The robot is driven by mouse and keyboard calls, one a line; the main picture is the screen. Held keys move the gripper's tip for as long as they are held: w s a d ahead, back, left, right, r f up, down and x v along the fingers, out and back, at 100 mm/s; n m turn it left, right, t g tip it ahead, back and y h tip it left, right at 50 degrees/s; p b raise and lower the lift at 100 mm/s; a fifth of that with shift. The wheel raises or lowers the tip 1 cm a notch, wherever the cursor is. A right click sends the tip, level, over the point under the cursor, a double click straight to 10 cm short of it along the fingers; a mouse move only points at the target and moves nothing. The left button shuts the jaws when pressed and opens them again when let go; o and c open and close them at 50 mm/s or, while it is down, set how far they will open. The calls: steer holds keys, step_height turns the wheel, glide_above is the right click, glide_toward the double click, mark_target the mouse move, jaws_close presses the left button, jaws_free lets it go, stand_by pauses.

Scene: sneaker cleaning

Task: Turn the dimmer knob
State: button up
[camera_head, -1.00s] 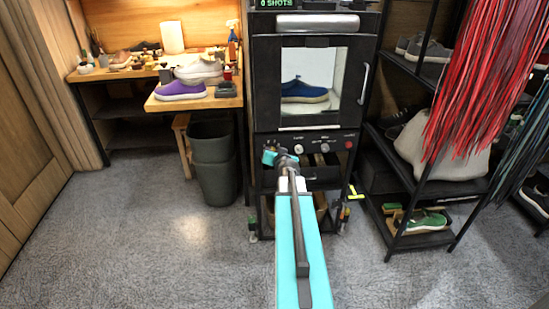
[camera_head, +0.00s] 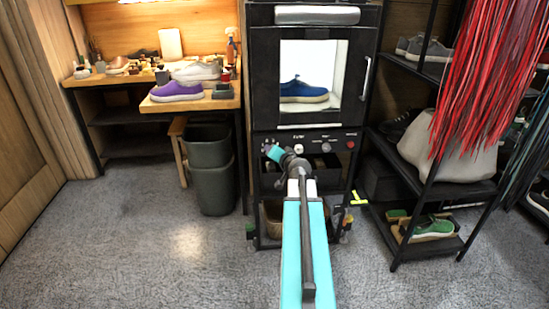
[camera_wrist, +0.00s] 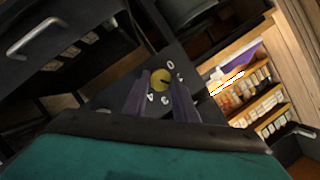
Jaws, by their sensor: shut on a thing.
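The dimmer knob is a round yellowish knob (camera_wrist: 160,80) with a dark pointer mark, on a dark panel with white digits around it in the wrist view. My gripper (camera_wrist: 163,88) has one dark finger on each side of the knob and is shut on it. In the head view my gripper (camera_head: 267,145) is at the left end of the control panel (camera_head: 312,136) under the booth window. The knob is hidden there behind my gripper.
The booth (camera_head: 310,80) holds a blue shoe (camera_head: 303,90) behind its window. A white knob (camera_head: 299,148), a grey knob (camera_head: 326,147) and a red button (camera_head: 350,145) sit right of my gripper. A grey bin (camera_head: 212,170) and shoe rack (camera_head: 420,180) flank the booth.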

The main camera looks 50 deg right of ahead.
steer(key=shift+s+d+f+m+t+b, duration=0.1)
steer(key=shift+s+f+m+t+b, duration=0.2)
steer(key=shift+b, duration=0.65)
steer(key=shift+w+r+m+y+b, duration=0.1)
steer(key=shift+m+y+b, duration=0.2)
steer(key=shift+m+b, duration=0.25)
steer(key=o, duration=1)
steer(key=shift+o, duration=0.2)
steer(key=shift+r, duration=0.1)
